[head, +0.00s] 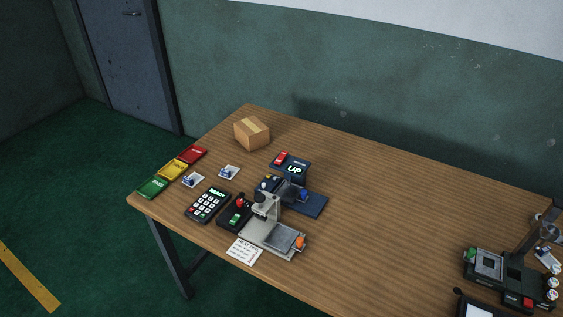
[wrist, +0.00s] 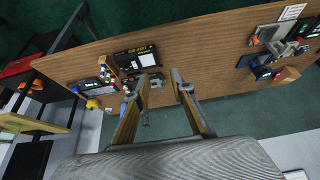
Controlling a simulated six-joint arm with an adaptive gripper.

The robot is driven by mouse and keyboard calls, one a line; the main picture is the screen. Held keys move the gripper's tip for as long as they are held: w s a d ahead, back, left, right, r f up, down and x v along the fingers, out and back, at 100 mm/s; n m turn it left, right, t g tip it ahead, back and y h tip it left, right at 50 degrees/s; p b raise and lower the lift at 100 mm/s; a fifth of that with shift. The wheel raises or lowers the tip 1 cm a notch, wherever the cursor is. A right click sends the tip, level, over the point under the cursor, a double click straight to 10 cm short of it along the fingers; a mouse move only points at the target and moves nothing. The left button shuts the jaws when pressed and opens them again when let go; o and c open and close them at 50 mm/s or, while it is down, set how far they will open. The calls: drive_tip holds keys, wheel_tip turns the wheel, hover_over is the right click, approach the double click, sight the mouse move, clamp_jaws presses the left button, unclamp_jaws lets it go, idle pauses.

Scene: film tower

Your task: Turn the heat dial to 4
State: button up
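I cannot single out the heat dial with certainty. In the head view a black machine (head: 515,283) with a grey plate stands at the right end of the table. Small pale round parts (head: 552,283) sit at its right edge, and a red block (head: 528,303) is on its front. Any dial numbers are too small to read. My gripper (wrist: 162,78) shows in the wrist view, its two fingers apart with nothing held between them. It is above the table, apart from the devices; a dark-framed screen (wrist: 138,60) lies beyond the fingertips.
On the wooden table (head: 390,240) stand a cardboard box (head: 251,133), a keypad (head: 208,204), a joystick box (head: 235,213), a grey stamping device (head: 268,236), a display reading UP (head: 292,168), and red, yellow and green trays (head: 153,187). The table between both clusters is clear.

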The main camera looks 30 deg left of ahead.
drive_tip(key=w+a+r+n+t+y, duration=0.25)
drive_tip(key=w+a+n+y, duration=0.2)
drive_tip(key=w+a, duration=1.95)
drive_tip(key=a+f+y, duration=0.1)
drive_tip(key=a+f, duration=0.4)
drive_tip(key=a, duration=0.5)
drive_tip(key=w+a+f+t+y, duration=0.1)
drive_tip(key=a+f, duration=0.4)
drive_tip(key=a, duration=0.6)
drive_tip(key=w+a+f+n+t+y, duration=0.1)
drive_tip(key=a+f, duration=0.4)
drive_tip(key=a, duration=0.6)
drive_tip(key=shift+w+a+f, duration=0.15)
drive_tip(key=shift+a+f, duration=0.05)
drive_tip(key=shift+f, duration=0.05)
drive_tip(key=shift+n+t, duration=0.65)
drive_tip(key=shift+n, duration=0.1)
drive_tip(key=s+a+f, duration=0.1)
drive_tip(key=s+f, duration=0.1)
drive_tip(key=f, duration=0.2)
drive_tip(key=s+a+f, duration=0.1)
drive_tip(key=f, duration=0.4)
drive_tip(key=s+a+f, duration=0.2)
drive_tip(key=f, duration=0.2)
drive_tip(key=shift+s+a+f, duration=0.1)
drive_tip(key=shift+s+f, duration=0.2)
drive_tip(key=shift+f, duration=0.05)
